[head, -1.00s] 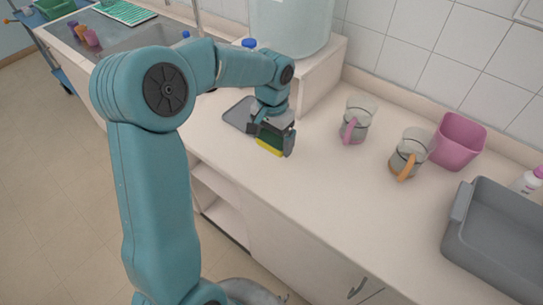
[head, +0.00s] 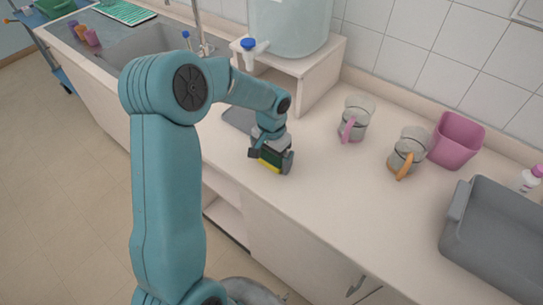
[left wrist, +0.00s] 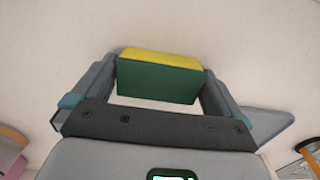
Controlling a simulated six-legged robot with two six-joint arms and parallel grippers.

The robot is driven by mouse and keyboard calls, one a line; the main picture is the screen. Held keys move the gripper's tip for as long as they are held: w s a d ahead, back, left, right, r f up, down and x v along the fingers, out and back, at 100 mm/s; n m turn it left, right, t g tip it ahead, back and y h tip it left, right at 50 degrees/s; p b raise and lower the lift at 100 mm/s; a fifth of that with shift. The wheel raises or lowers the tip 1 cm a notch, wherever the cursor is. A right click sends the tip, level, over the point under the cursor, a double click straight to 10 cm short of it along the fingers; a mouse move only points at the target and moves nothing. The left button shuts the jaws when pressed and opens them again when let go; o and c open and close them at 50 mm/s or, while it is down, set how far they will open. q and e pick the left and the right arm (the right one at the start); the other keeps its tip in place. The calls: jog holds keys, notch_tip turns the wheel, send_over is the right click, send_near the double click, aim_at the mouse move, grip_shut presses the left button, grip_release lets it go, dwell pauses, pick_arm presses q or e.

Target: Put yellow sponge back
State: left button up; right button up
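The yellow sponge (head: 268,164), yellow with a dark green side, is between the fingers of my left gripper (head: 271,161) in the head view. In the left wrist view the sponge (left wrist: 158,78) fills the gap between both fingers of the left gripper (left wrist: 160,85), green face towards the camera and yellow on top. The left gripper is shut on it. The sponge is low over the pale counter, in front of the small grey tray; whether it touches the counter I cannot tell. My right gripper is not in view.
A small grey tray (head: 237,120) lies behind the left gripper. Two mugs, one with a pink handle (head: 353,120) and one with an orange handle (head: 406,153), a pink bin (head: 458,140) and a grey tub (head: 490,250) stand to the right. The counter in front is clear.

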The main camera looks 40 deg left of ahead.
aim_at(271, 157)
pick_arm(q)
jog(key=shift+r+p, duration=0.3)
jog(key=shift+r, duration=0.05)
notch_tip(271, 157, up, 12)
jog(key=shift+b, duration=0.45)
jog(key=shift+s+f, duration=0.15)
jog(key=shift+f, duration=0.05)
